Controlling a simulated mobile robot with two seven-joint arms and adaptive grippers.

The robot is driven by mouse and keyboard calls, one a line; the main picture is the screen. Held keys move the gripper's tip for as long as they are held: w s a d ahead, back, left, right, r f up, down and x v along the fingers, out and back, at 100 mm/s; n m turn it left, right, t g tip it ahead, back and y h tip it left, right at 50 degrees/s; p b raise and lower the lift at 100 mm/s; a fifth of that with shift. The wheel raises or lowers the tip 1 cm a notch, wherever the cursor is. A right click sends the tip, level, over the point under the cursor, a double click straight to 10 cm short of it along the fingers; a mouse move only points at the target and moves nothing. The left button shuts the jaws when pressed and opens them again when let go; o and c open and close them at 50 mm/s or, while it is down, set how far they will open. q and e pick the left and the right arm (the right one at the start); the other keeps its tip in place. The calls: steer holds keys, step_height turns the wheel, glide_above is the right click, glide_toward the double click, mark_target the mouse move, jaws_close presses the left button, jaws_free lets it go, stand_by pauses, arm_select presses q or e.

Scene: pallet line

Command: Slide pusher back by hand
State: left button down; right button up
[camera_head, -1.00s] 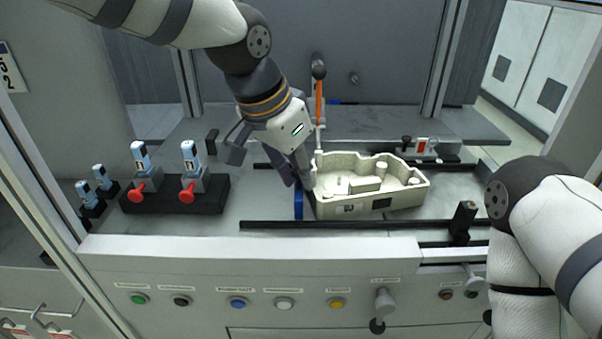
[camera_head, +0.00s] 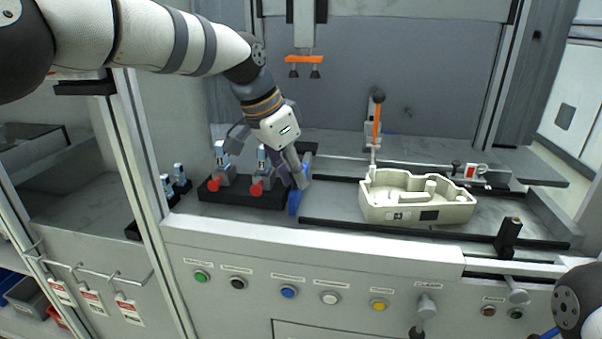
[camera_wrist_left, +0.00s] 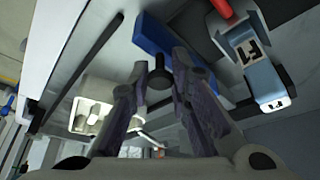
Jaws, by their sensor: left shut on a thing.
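The pusher is a blue plate (camera_head: 295,202) standing across the left end of the rail track in the head view. In the left wrist view its blue face (camera_wrist_left: 152,36) is close, with a dark round knob (camera_wrist_left: 159,80) between the fingers. My left gripper (camera_head: 299,178) reaches down from the left and is shut on the pusher's knob; it also shows in the left wrist view (camera_wrist_left: 160,85). The arm and fingers hide part of the pusher. My right gripper is out of view.
A cream tray-like casting (camera_head: 417,198) sits on the track to the right, with a clear gap to the pusher. A black block with red-knobbed clamps (camera_head: 240,193) stands close at left. An orange-handled lever (camera_head: 376,125) rises behind the casting.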

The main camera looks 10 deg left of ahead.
arm_select(q)
steer(key=c, duration=1.5)
jaws_free()
steer(key=shift+a, duration=0.35)
steer(key=shift+o, duration=0.2)
steer(key=shift+d, duration=0.1)
steer(key=shift+r, duration=0.25)
steer(key=v, duration=1.1)
steer(key=shift+r, duration=0.2)
steer(key=shift+s, duration=0.1)
